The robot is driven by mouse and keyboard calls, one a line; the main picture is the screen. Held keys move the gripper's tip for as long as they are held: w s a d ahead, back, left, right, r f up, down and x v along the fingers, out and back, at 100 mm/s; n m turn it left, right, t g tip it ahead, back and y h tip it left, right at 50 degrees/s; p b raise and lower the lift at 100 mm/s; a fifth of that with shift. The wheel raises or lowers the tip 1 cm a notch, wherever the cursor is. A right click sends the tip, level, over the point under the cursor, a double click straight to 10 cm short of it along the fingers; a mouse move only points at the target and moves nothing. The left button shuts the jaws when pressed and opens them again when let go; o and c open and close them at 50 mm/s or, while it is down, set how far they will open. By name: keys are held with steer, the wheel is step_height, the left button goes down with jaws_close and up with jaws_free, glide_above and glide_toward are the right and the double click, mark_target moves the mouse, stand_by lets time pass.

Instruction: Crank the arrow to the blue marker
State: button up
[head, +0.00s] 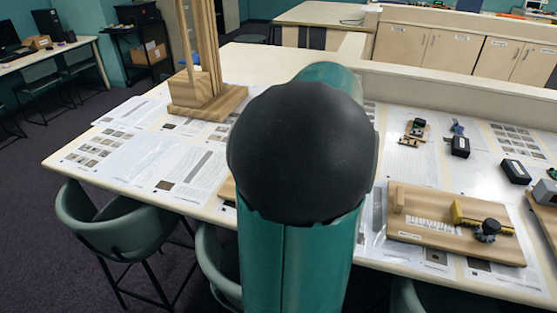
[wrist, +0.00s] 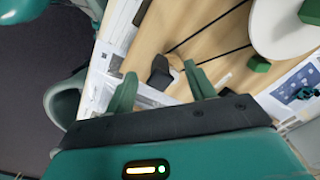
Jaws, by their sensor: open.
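In the wrist view a wooden board (wrist: 205,18) carries part of a white disc (wrist: 285,25) at the upper right. Two dark belt-like lines run from the disc toward a black knob-like piece (wrist: 159,72), with a small tan round part beside it. My gripper (wrist: 160,72) is open, its two green fingers on either side of the black piece in the picture. I cannot tell whether they touch it. A green block (wrist: 258,64) sits by the disc's lower edge. No arrow or blue marker can be made out. In the head view my arm hides most of this area.
In the head view, another wooden board (head: 455,238) with a black knob and yellow piece lies right of my arm. A wooden stand (head: 207,100) is at the back left. Papers (head: 140,155) cover the table; green chairs (head: 120,225) stand along its front edge.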

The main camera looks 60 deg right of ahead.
steer(key=shift+r, duration=2.4)
